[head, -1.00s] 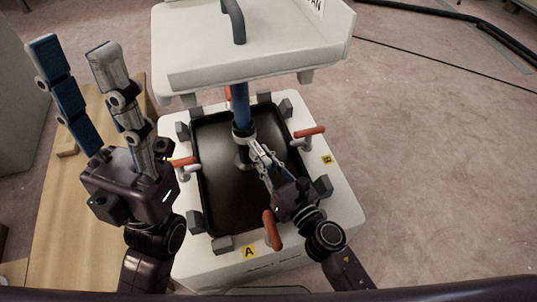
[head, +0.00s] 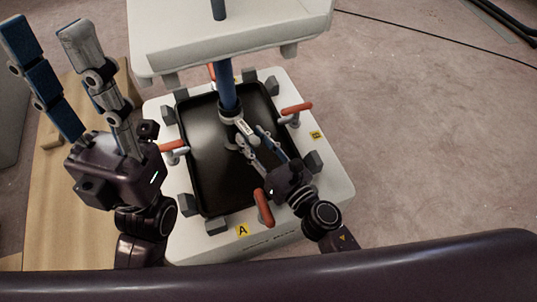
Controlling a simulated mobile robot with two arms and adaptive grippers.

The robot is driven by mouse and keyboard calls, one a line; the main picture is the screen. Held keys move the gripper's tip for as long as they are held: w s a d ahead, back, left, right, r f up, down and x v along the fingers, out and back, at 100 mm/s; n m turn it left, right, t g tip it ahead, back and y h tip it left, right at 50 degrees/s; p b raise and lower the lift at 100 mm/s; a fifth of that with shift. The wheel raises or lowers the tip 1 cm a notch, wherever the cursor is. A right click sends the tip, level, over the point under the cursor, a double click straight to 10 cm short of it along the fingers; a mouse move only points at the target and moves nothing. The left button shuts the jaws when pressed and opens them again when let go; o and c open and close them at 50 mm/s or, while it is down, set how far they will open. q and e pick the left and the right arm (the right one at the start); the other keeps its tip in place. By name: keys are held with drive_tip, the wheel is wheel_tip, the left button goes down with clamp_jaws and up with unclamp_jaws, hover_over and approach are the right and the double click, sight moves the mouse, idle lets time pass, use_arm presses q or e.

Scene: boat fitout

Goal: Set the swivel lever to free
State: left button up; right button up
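A blue upright post (head: 228,95) rises from the black tray under the white seat-like top. A grey collar (head: 230,115) rings the post low down. A small pale labelled piece (head: 243,127) juts from the collar towards the lower right and looks like the swivel lever; its lettering is too small to read. My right gripper (head: 252,137) is at this piece, its fingers apart, one on either side of its outer end; contact cannot be told. My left gripper (head: 46,30) is raised at the left, open and empty, fingers pointing up, away from the post.
The black tray (head: 200,170) sits in a white base (head: 170,225) with grey blocks around it. Red-handled clamps stand at the right (head: 296,108), front (head: 263,207) and left (head: 173,147). The white top (head: 225,45) overhangs the post. Open floor lies right.

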drive_tip(key=v, duration=1)
drive_tip(key=shift+s+d, duration=0.15)
drive_tip(key=shift+s, duration=0.05)
